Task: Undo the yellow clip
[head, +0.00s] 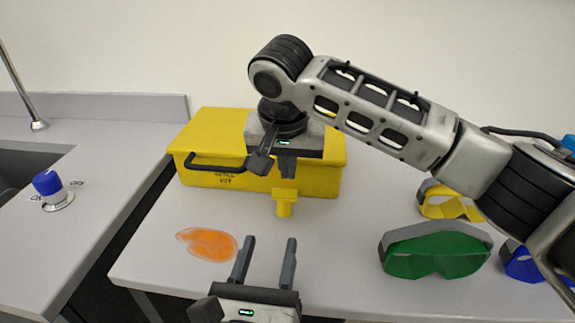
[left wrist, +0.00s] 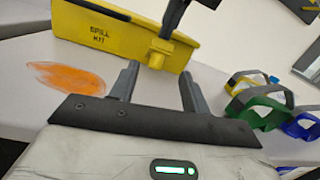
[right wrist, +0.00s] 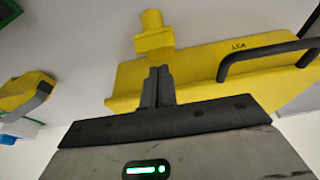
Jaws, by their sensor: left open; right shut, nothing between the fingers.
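The yellow clip (head: 284,203) is a small block with a stub on the front of the yellow spill kit box (head: 228,177). It also shows in the left wrist view (left wrist: 160,53) and the right wrist view (right wrist: 152,38). My left gripper (head: 267,243) is open and empty, in front of and below the clip, its fingers pointing towards it. My right gripper (head: 287,172) is shut and empty, just above the clip by the box's front; its closed fingers show in the right wrist view (right wrist: 158,76). I cannot tell whether they touch the clip or box.
An orange puddle (head: 207,244) lies left of my left gripper. Green goggles (head: 437,255), yellow goggles (head: 448,205) and blue goggles (head: 520,262) are at the right. A black handle (head: 215,165) sticks out of the box. A blue-topped knob (head: 48,184) and sink are far left.

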